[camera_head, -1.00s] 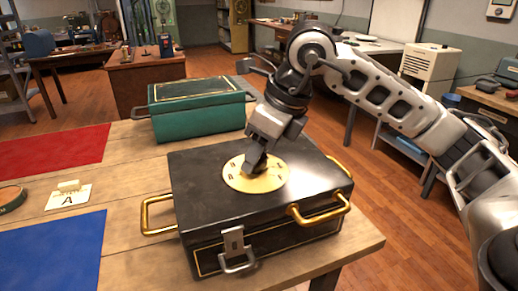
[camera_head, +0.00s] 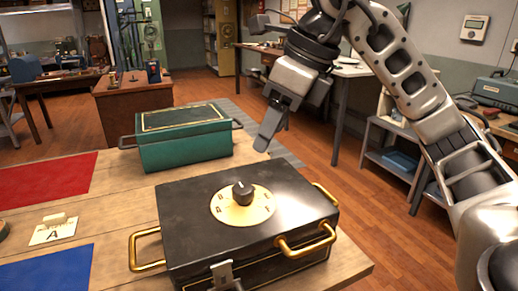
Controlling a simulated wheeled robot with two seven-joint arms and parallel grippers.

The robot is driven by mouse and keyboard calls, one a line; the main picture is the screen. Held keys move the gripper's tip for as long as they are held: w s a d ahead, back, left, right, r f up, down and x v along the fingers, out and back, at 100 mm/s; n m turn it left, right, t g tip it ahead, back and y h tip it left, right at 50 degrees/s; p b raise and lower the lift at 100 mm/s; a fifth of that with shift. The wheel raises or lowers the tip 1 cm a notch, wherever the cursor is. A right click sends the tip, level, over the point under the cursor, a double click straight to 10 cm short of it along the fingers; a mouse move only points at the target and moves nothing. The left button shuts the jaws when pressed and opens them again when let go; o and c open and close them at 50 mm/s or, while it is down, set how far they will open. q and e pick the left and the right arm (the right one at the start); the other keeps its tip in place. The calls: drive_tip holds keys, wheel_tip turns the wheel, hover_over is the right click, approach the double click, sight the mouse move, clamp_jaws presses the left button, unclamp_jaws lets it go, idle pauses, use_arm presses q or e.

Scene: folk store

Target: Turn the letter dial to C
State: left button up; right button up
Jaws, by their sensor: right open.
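A black case (camera_head: 195,210) with gold handles lies on the wooden table. On its lid is a round gold letter dial (camera_head: 262,210) with a dark knob (camera_head: 242,191) at its middle. The letters around the dial are too small to read surely, so I cannot tell which one the knob points to. My right gripper (camera_head: 268,135) is open and empty, raised above and behind the case, apart from the knob. My left gripper is not in view.
A green box (camera_head: 185,148) stands behind the case. A card marked A (camera_head: 54,233), a red mat (camera_head: 45,181) and a blue mat (camera_head: 50,270) lie at the left. Bare table shows between the mats and the case.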

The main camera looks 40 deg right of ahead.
drive_tip(key=v, duration=0.3)
drive_tip(key=shift+r, duration=0.1)
idle(0.4)
